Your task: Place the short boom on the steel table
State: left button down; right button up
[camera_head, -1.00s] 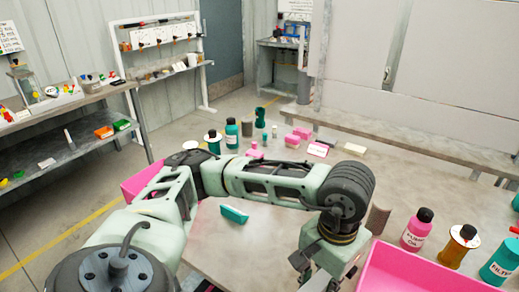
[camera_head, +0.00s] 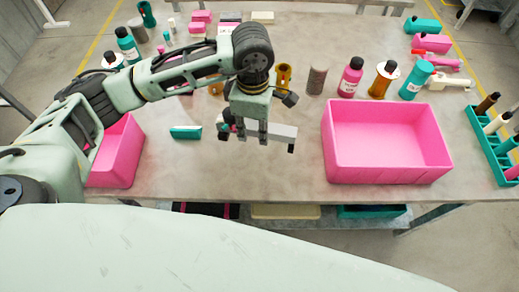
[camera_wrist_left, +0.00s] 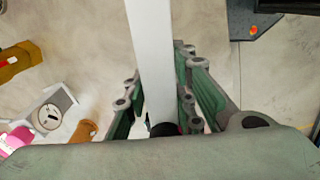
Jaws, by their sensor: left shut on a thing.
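A pale grey bar with dark ends, which looks like the short boom (camera_head: 283,131), is between the fingers of my left gripper (camera_head: 257,137). The gripper is shut on it and points down over the steel table (camera_head: 230,172). In the left wrist view the bar (camera_wrist_left: 151,60) runs from the top edge down between the fingers (camera_wrist_left: 165,118). In the head view it lies roughly level; I cannot tell whether it touches the table. The fingers hide part of it. My right gripper is not in view.
A large pink bin (camera_head: 388,175) stands right of the gripper, and another pink bin (camera_head: 118,160) stands left. A teal block (camera_head: 186,132) lies left of the gripper. Bottles, including a pink one (camera_head: 350,80), stand behind. A teal rack (camera_head: 490,145) is far right. The table's front middle is bare.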

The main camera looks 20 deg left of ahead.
pick_arm(q)
jog(key=shift+w+f+n, duration=0.15)
jog(key=shift+w+n, duration=0.1)
jog(key=shift+n, duration=0.65)
notch_tip(320, 180, down, 5)
jog(key=shift+d+f+p, duration=0.1)
jog(key=shift+f+p, duration=0.05)
jog(key=shift+p, duration=0.85)
jog(key=shift+f, duration=0.65)
notch_tip(320, 180, down, 3)
jog(key=shift+f+p, duration=0.1)
jog(key=shift+p, duration=0.4)
jog(key=shift+f, duration=0.15)
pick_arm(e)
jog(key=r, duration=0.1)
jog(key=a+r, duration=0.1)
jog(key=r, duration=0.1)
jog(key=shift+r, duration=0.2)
pick_arm(q)
jog(key=shift+f, duration=0.15)
jog(key=c, duration=1.5)
grip_release()
jog(key=shift+o, duration=0.2)
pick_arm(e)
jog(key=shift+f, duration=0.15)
